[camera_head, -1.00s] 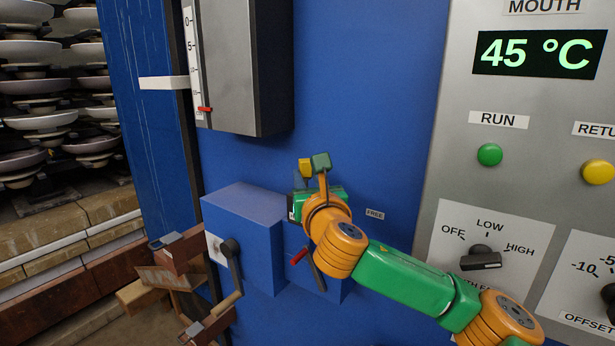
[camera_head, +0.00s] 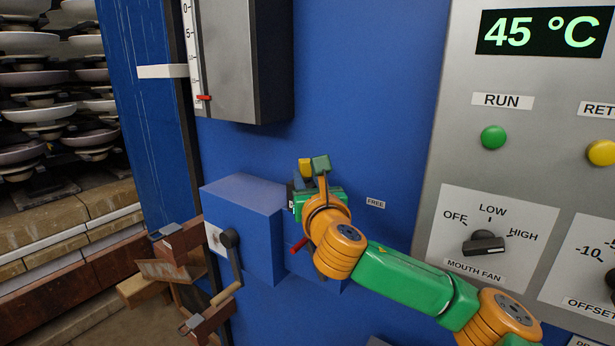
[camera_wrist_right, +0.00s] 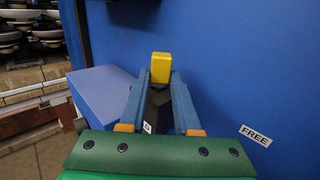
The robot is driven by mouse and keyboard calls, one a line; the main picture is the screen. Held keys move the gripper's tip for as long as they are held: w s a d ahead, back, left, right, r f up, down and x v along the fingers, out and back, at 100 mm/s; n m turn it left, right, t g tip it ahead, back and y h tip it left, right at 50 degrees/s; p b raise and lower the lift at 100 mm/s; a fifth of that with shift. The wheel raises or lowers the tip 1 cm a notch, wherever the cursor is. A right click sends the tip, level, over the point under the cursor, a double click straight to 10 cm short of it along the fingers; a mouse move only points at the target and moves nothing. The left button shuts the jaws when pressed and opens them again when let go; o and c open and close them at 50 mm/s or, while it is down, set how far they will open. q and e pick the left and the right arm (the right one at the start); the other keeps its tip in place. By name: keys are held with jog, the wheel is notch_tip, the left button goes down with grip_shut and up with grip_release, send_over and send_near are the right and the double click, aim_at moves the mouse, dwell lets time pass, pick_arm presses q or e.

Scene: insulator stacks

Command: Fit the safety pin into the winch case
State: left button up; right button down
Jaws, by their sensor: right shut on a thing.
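The winch case, a blue box (camera_head: 240,227) with a dark crank (camera_head: 235,262) on its face, sits on the blue wall left of my right gripper. My right gripper (camera_head: 301,180) is at the case's upper right side, shut on a yellow-ended piece (camera_head: 305,168). In the right wrist view, the piece's yellow end (camera_wrist_right: 161,67) shows between the blue fingertips, with a dark part below. I cannot tell for certain that this is the safety pin. The fingers and arm hide where the piece meets the case. My left gripper is out of view.
A red handle (camera_head: 299,246) juts out below my right gripper. A FREE label (camera_head: 375,203) is on the wall to its right. A grey control panel (camera_head: 460,130) stands at right, and a grey gauge box (camera_head: 245,60) is above. Stacked insulators (camera_head: 40,113) are at left.

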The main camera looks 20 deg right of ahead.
jog(key=shift+f, duration=0.4)
jog(key=c, duration=0.5)
grip_release()
jog(key=shift+c, duration=0.2)
jog(key=shift+s+b, duration=0.35)
jog(key=shift+b, duration=0.05)
jog(key=s+b, duration=0.2)
jog(key=s, duration=0.4)
jog(key=shift+s+a, duration=0.2)
jog(key=shift+a, duration=0.25)
jog(key=shift+f, duration=0.1)
